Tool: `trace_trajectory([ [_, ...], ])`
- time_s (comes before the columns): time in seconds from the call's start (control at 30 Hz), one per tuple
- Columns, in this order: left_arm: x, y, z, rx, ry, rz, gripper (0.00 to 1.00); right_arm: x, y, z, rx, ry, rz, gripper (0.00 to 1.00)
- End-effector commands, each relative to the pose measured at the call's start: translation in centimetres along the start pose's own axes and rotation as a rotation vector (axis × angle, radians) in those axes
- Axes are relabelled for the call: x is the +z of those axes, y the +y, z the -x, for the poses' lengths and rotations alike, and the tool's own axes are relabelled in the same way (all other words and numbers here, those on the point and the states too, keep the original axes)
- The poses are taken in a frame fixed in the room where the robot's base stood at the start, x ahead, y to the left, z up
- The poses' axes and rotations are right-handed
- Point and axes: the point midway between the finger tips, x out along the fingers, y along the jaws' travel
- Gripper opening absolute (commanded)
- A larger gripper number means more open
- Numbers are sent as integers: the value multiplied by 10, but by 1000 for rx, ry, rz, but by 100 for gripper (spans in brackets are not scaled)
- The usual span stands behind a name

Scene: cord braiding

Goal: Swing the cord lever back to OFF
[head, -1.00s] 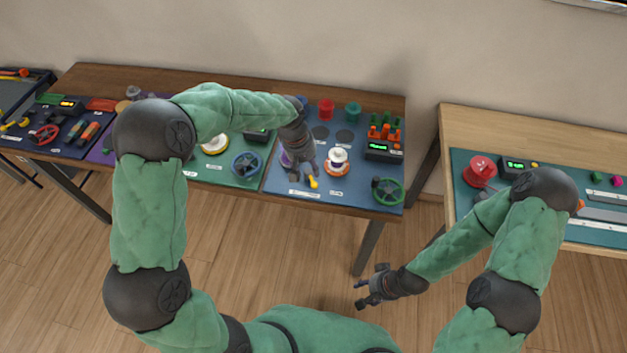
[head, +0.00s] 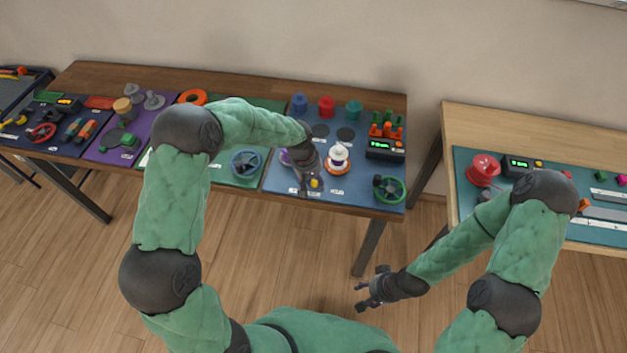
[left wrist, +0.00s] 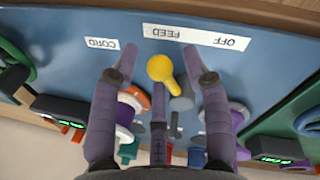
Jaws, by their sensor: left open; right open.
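The cord lever has a yellow ball knob, seen in the left wrist view (left wrist: 160,68) and in the head view (head: 315,183). A white label strip (left wrist: 197,37) in front reads FEED and OFF. In the left wrist view the knob lies near the FEED end, with OFF to the right. My left gripper (left wrist: 160,50) is open, with one finger on each side of the knob and a gap on both sides. My right gripper (head: 368,292) is open and empty, low over the floor, away from the tables.
The blue panel also holds a white and orange spool (head: 338,158), a green handwheel (head: 389,188), a display box (head: 385,148) and coloured spools (head: 326,107) at the back. A second table (head: 450,120) stands right, beyond a gap.

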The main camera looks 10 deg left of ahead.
Motion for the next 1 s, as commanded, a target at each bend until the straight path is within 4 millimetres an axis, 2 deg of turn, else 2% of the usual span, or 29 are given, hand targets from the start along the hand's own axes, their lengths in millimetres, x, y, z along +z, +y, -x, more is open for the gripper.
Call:
trace_trajectory([
  [0.03,0,0,0,0,0,0,39,0,0,0,0,0,0,52],
  [0.17,0,0,0,0,0,0,2,0,0,0,0,0,0,52],
  [0.2,0,0,0,0,-1,0,0,0,0,0,0,0,0,52],
  [0.57,1,-3,1,-2,-12,-38,0,0,-1,3,0,0,0,52],
  [0.77,0,-10,2,-4,-35,-148,0,0,-4,11,0,0,0,52],
  [1.0,-3,-21,4,-4,-78,-353,0,1,-8,22,0,0,0,52],
])
